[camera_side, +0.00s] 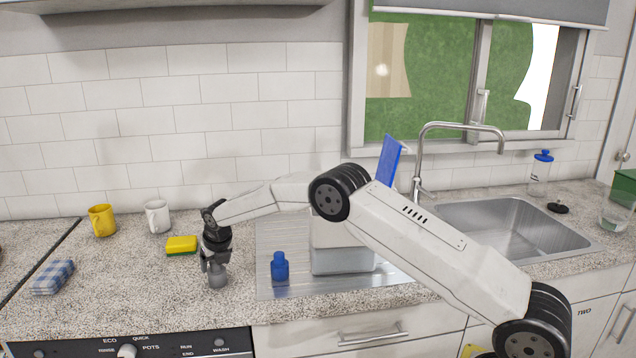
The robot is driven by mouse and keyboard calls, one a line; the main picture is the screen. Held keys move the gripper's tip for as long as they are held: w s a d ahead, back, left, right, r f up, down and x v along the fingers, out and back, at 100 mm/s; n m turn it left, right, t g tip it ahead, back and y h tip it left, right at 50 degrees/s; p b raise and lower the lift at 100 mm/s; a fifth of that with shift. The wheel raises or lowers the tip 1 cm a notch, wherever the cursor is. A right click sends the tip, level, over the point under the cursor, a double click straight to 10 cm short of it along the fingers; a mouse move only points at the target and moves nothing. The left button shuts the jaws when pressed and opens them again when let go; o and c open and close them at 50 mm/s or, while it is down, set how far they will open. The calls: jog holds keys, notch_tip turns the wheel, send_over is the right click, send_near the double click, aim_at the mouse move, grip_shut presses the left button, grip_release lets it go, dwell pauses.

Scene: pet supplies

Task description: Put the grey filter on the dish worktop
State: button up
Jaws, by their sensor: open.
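A small grey piece, which looks like the grey filter (217,279), stands on the speckled worktop (130,285) above the dishwasher, near the front edge and left of the metal drainer. My gripper (211,264) points down right over it, with its fingers at the top of the filter. The jaws are open. The fingers partly hide the filter, and I cannot tell whether they touch it.
A blue bottle (280,268) and a pale container (342,262) stand on the drainer (300,290), the container partly behind my arm. A yellow sponge (181,245), yellow mug (102,220), white mug (157,216) and checked cloth (53,277) sit left. The sink (520,230) is right.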

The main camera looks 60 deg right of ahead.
jog(key=v, duration=1.2)
jog(key=shift+s, duration=0.2)
dwell(0.6)
jog(key=s+f+m, duration=0.2)
jog(key=s+m, duration=1.4)
jog(key=s, duration=0.1)
jog(key=s+a+f+m+g+y, duration=0.1)
jog(key=s+f+m, duration=0.2)
jog(key=s+m, duration=1.4)
jog(key=shift+s+a+g, duration=0.25)
jog(key=shift+s+g, duration=0.05)
jog(key=shift+s, duration=0.2)
